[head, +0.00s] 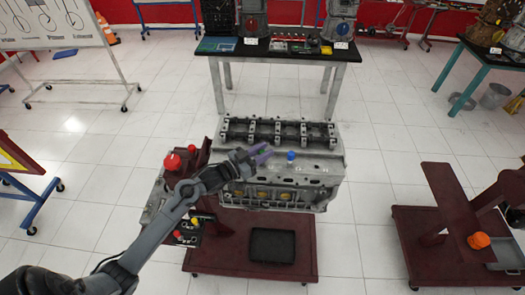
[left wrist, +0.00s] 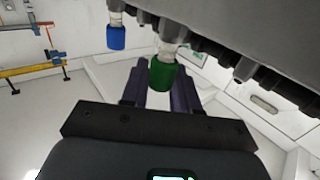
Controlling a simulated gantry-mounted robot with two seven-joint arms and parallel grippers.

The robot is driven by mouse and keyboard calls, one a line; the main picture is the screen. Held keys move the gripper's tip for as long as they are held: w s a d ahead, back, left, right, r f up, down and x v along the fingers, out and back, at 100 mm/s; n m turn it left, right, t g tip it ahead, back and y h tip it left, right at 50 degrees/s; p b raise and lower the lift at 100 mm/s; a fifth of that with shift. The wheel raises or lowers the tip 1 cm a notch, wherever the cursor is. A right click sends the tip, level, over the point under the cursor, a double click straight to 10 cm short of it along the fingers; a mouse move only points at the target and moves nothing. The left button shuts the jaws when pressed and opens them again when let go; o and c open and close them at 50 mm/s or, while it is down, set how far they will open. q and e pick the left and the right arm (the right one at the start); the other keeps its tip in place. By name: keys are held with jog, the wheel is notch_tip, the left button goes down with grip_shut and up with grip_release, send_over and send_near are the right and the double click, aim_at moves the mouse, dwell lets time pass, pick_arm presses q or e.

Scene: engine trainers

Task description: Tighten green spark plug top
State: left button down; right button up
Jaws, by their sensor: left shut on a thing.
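The green spark plug top (left wrist: 162,75) shows in the left wrist view, at the lower end of a pale plug stem by the engine block. My left gripper (left wrist: 160,88) has its purple fingers on either side of it and is shut on it. In the head view the left gripper (head: 260,154) reaches the top of the grey engine block (head: 322,168) from the left. My right gripper is not in view.
The engine sits on a dark red stand (head: 300,235) with a black tray (head: 272,246). Red knobs and a small panel (head: 187,235) are left of it. A second red stand with an orange knob (head: 478,240) is at right. A black-topped table (head: 275,48) stands behind.

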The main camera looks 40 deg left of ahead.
pick_arm(q)
jog(key=m+g+h+b, duration=0.1)
jog(key=m+h, duration=0.1)
jog(key=h, duration=0.1)
jog(key=shift+a, duration=0.1)
jog(key=shift+m+g+h, duration=0.3)
jog(key=shift+m+h, duration=0.2)
jog(key=shift+h, duration=0.2)
jog(key=c, duration=0.9)
grip_release()
jog(key=shift+c, duration=0.2)
